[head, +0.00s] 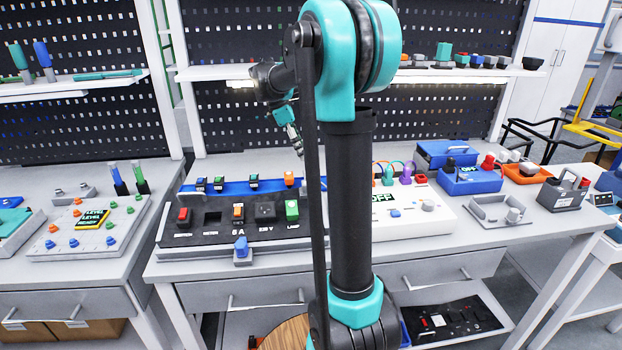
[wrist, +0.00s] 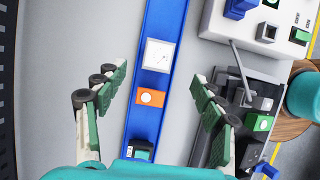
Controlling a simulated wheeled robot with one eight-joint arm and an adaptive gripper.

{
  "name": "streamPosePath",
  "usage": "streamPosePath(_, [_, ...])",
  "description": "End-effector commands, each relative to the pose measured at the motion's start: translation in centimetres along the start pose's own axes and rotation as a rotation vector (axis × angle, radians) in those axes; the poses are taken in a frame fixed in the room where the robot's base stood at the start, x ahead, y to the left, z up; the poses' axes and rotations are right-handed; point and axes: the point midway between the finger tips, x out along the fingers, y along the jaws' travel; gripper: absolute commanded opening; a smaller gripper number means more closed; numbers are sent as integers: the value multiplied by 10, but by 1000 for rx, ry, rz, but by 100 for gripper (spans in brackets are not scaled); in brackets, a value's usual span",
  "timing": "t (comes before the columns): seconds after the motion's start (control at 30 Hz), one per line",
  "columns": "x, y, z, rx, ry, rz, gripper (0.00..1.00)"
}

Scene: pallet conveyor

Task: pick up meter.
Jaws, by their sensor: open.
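The meter (wrist: 159,54) is a white square module with a dial face. It sits on a blue rail (wrist: 172,20) in the wrist view, just above an orange module (wrist: 151,97). In the head view the orange module (head: 289,178) shows on the rail (head: 232,188), but my arm hides the meter. My gripper (wrist: 158,80) is open and empty, with green-padded fingers on either side of the rail. The fingers appear apart from the meter, which lies between and slightly beyond the fingertips. In the head view my gripper (head: 294,142) is above the back of the bench.
A black panel (head: 205,226) with switches and a green lamp module (head: 292,211) lies in front of the rail. A white device (head: 415,215) stands to the right. A perforated backboard (head: 215,125) rises behind the bench. Grey bench surface beside the rail is clear.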

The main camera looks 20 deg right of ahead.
Motion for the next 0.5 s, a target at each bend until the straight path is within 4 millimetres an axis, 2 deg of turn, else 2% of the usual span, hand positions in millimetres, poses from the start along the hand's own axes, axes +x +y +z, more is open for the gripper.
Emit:
streamPosePath(0.03, [11,0,0,2,0,-1,69])
streamPosePath(0.2, [41,0,0,2,0,-1,69])
streamPosePath(0.5, [63,1,-1,0,0,-1,69])
